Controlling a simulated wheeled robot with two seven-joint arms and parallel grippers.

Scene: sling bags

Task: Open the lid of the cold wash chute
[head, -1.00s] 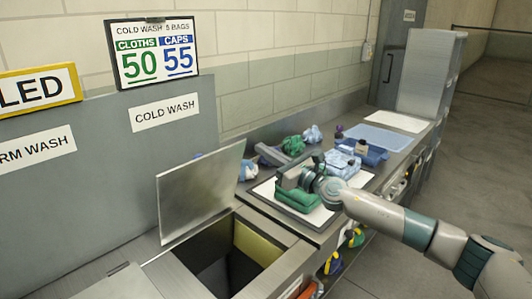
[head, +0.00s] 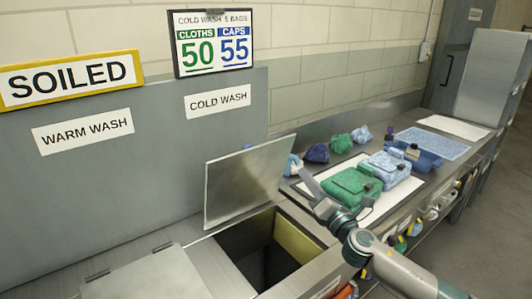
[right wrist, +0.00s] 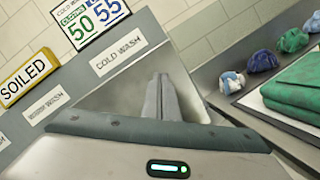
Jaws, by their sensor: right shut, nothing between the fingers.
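The cold wash chute lid (head: 238,182) is a flat metal plate, raised and tilted back behind the dark square opening of the cold wash chute (head: 262,250). The COLD WASH label (head: 217,101) is on the grey panel behind it. My right gripper (head: 306,178) is shut and empty, to the right of the lid and apart from it, by the left edge of the green bag. In the right wrist view its closed fingers (right wrist: 162,98) show in front of a grey metal surface below the COLD WASH label. My left gripper is not in view.
A green bag (head: 350,187) and a light blue bag (head: 390,168) lie on a white mat on the counter. Crumpled cloths (head: 317,153) lie behind them. The warm wash lid (head: 150,278) lies flat at the left. A blue tray (head: 418,150) stands farther right.

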